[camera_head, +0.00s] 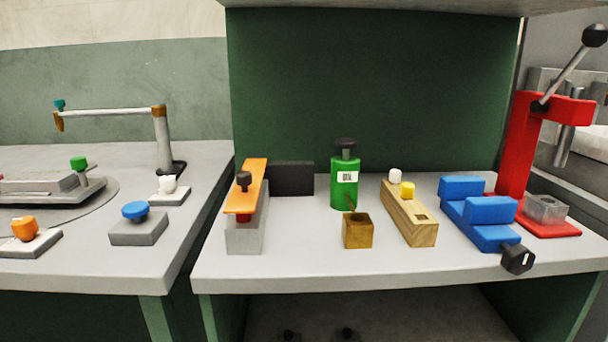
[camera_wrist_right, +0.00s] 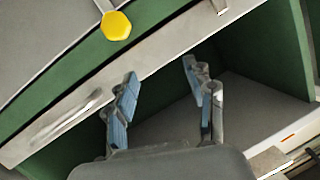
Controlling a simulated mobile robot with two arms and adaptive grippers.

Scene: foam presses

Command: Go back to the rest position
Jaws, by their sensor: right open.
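My right gripper (camera_wrist_right: 160,105) shows in the right wrist view. Its two blue-padded fingers are spread apart with nothing between them. It is in front of a green cabinet's open lower shelf, below a light worktop edge. Neither gripper shows in the head view, and my left gripper is in no view.
The worktop (camera_head: 400,276) carries an orange-topped clamp (camera_head: 246,205), a green bottle (camera_head: 344,185), a wooden block (camera_head: 410,215), a blue vise (camera_head: 480,215) and a red lever press (camera_head: 518,150). A second table (camera_head: 100,270) stands left. A yellow knob (camera_wrist_right: 117,26) shows in the wrist view.

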